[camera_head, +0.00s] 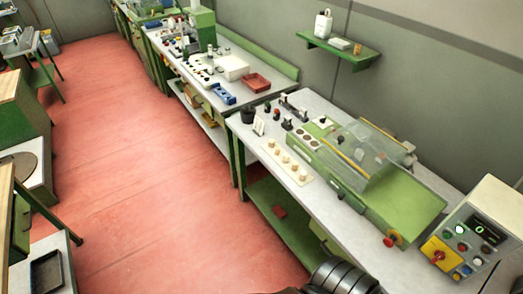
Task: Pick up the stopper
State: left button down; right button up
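Several small beige stoppers (290,166) stand in a row on a pale strip (308,183) on the near workbench, close to its left edge. They are small in the picture, so their exact shape is hard to tell. A dark grey rounded part of my own arm shows at the bottom edge, right of the middle. Neither of my grippers is in view, and nothing is seen touching the stoppers.
A green machine (405,207) with a clear cover stands right of the stoppers. A control box (475,235) with buttons is at the far right. A black cup (248,115) stands at the bench's far-left corner. Red floor (165,180) is open to the left.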

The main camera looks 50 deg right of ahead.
aim_at(286, 156)
jog(key=z, duration=0.2)
jog(key=i, duration=0.9)
jog(key=z, duration=0.5)
